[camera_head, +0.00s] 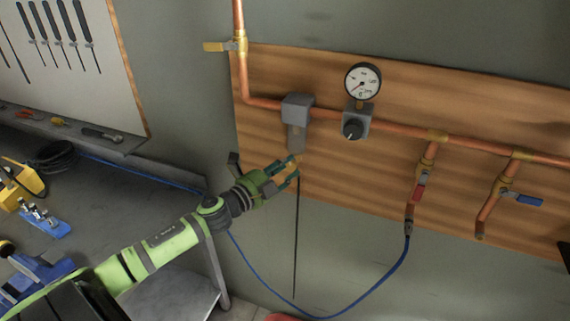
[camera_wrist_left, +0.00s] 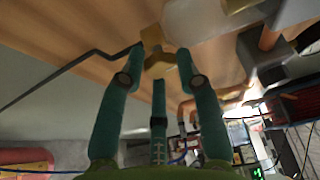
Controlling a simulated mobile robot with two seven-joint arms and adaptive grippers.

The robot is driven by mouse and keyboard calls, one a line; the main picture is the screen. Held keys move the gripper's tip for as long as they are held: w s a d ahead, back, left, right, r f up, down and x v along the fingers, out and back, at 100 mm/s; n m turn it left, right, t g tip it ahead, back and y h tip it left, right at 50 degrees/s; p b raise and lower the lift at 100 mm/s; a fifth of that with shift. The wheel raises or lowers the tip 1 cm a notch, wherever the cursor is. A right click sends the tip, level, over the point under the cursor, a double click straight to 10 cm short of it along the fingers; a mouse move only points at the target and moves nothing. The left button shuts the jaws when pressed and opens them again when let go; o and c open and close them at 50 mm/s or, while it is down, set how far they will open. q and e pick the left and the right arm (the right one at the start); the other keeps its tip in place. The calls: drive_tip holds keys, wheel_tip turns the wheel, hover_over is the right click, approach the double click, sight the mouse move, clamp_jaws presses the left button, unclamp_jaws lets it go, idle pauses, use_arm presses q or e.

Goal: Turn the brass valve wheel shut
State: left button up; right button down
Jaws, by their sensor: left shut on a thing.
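The brass valve wheel (camera_head: 291,159) is a small lobed knob under the grey, clear-bowled unit (camera_head: 297,137) on the copper pipe. My left gripper (camera_head: 293,170) comes from the lower left, its green fingers closed around the wheel. In the left wrist view, the fingers (camera_wrist_left: 165,48) stand on both sides of the brass wheel (camera_wrist_left: 158,67), with a third finger below. They partly hide it. A thin dark tube (camera_head: 296,235) hangs down from beside the wheel. My right gripper is in neither view.
Yellow (camera_head: 215,47), red (camera_head: 420,187) and blue (camera_head: 522,199) valve handles sit on the pipes. A blue hose (camera_head: 340,311) loops below. The workbench (camera_head: 120,199) at left holds tools.

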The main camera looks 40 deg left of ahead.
use_arm(q)
drive_tip(key=shift+w+a+r, duration=0.1)
drive_tip(key=shift+r, duration=0.3)
drive_tip(key=o, duration=1.1)
drive_tip(key=shift+o, duration=0.2)
drive_tip(key=shift+f, duration=0.2)
drive_tip(key=shift+f, duration=0.1)
drive_tip(key=shift+s+f, duration=0.1)
drive_tip(key=shift+s, duration=0.6)
drive_tip(key=s+a, duration=0.1)
drive_tip(key=s, duration=0.9)
drive_tip(key=shift+s+a+r, duration=0.25)
drive_tip(key=shift+a, duration=0.05)
